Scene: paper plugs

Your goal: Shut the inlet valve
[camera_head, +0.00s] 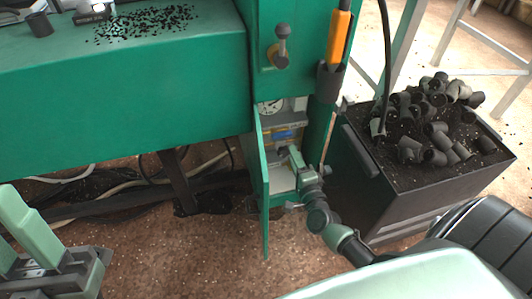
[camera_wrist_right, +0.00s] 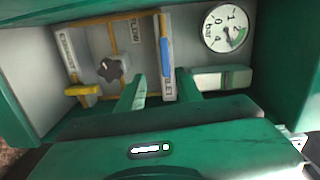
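The inlet valve shows as a blue lever (camera_wrist_right: 166,56) on a pale strip with partly readable lettering, inside an open green cabinet. In the head view the blue lever (camera_head: 284,134) is small, below the gauge. My right gripper (camera_head: 289,158) reaches into the cabinet from below. In the wrist view its two green fingers (camera_wrist_right: 161,86) are apart, one on each side of the strip, near the lever's lower end; I cannot tell whether they touch it. Nothing is held. My left gripper (camera_head: 62,268) is at the lower left of the head view, its fingertips unclear.
A pressure gauge (camera_wrist_right: 226,27), a dark star knob (camera_wrist_right: 110,70) and a yellow handle (camera_wrist_right: 83,90) sit beside the lever. The cabinet's open door (camera_head: 264,200) stands left of my right gripper. A dark bin (camera_head: 385,195) of black pipe elbows stands to the right.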

